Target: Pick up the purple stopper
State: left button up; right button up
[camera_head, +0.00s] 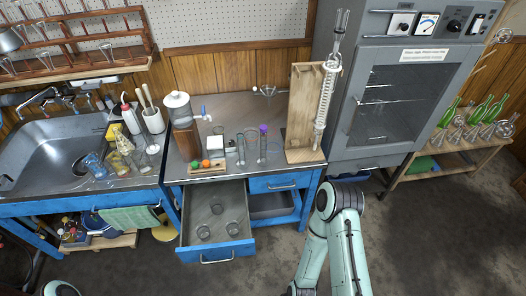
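The purple stopper (263,128) sits at the top of a slim clear glass cylinder (262,148) that stands upright on the blue workbench. The cylinder is left of the wooden board with the glass condenser. Neither of my grippers shows. My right arm is folded at the bottom middle, in front of the bench, and its hand end is cut off by the lower edge. Only a small part of my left arm shows at the bottom left corner. Nothing of mine touches the stopper.
An open drawer (216,232) with several glasses juts out below the bench top. Near the stopper stand another glass cylinder (241,148), a small board with orange and green stoppers (207,166), a tank with a tap (181,122) and the condenser stand (301,112). A grey oven (396,98) is to the right.

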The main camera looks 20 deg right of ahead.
aim_at(263, 127)
jog(key=l+u, duration=0.2)
jog(key=u, duration=0.2)
jog(key=l+u, duration=0.15)
jog(key=u, duration=0.25)
jog(key=k+l+u, duration=0.15)
jog(key=l, duration=0.2)
jog(key=l+u, duration=0.1)
jog(key=l, duration=0.25)
jog(key=k+l+u, duration=0.15)
jog(key=l, duration=0.15)
